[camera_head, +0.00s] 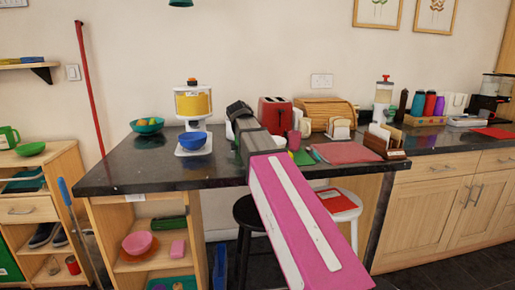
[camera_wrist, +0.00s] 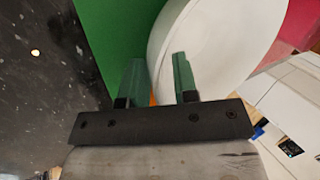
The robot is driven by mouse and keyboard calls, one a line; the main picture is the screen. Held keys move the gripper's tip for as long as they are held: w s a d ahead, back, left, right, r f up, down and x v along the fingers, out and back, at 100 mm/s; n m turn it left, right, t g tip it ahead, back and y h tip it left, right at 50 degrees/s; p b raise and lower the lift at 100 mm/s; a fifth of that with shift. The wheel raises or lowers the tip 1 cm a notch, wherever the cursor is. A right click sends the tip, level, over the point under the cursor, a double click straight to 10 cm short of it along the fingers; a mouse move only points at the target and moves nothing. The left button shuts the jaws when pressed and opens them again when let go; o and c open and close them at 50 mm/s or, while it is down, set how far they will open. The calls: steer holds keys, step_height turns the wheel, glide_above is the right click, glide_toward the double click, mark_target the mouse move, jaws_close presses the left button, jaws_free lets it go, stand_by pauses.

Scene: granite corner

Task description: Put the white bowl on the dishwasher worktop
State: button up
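A large white rounded thing, which looks like the white bowl (camera_wrist: 215,45), fills the upper middle of the wrist view. My gripper (camera_wrist: 159,58) has two green fingers standing apart, with the white thing's left edge between them; I cannot tell whether they touch it. In the head view my arm reaches over the black counter, and its dark end hides the fingers. A bit of white (camera_head: 229,129) shows beside that end, mostly hidden. A black worktop (camera_head: 120,172) runs along the wall; I cannot make out which part is over a dishwasher.
A blue bowl (camera_head: 193,142) sits on a white scale (camera_head: 193,152), and a teal fruit bowl (camera_head: 147,126) stands at the left. A red toaster (camera_head: 274,114) and bread box (camera_head: 325,112) stand behind my arm. The counter's front left is clear. Stools stand below.

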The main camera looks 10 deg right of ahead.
steer(key=shift+o, duration=0.8)
